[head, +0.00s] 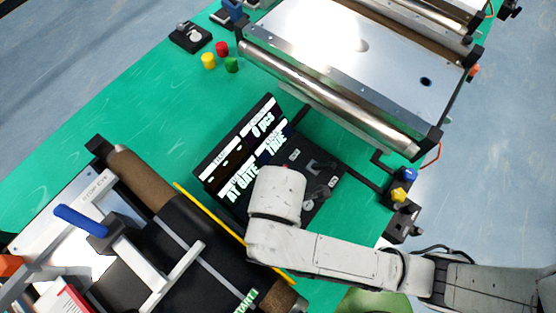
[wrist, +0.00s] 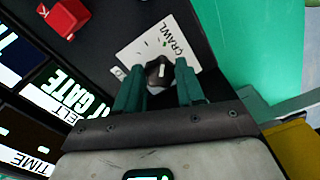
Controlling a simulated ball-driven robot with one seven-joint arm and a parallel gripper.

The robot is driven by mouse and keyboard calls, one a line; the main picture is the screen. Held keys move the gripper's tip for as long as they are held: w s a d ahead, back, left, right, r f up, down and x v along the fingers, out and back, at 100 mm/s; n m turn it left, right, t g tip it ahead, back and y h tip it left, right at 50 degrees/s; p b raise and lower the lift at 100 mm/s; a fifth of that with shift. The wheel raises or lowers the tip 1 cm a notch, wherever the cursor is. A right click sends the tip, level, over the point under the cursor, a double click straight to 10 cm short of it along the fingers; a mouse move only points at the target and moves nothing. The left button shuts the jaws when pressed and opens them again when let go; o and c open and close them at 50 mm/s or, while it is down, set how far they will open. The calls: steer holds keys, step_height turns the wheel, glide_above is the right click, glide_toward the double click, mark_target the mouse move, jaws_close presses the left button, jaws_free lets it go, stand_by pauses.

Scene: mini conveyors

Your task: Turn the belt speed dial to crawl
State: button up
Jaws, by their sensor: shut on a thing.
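The belt speed dial (wrist: 157,73) is a dark knob with a light mark, on a white plate (wrist: 137,54) in the wrist view. The word CRAWL is printed along the plate's right side; the plate's other lettering is mostly hidden. I cannot tell exactly where the mark points. My gripper (wrist: 159,82) has its two green fingers on either side of the dial and is shut on it. In the head view the black control panel (head: 328,163) lies beside my white wrist, which hides the dial and fingers.
A lit display (head: 240,150) stands against the panel, and a red button (wrist: 66,17) is near the plate. Conveyors lie at lower left and upper right. Red, yellow and green pieces (head: 209,60) sit on the green table (head: 140,105). Yellow and blue knobs (head: 399,194) stand at right.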

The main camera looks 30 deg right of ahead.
steer(key=shift+m, duration=0.4)
steer(key=o, duration=1)
steer(key=shift+o, duration=0.2)
steer(key=shift+n, duration=0.4)
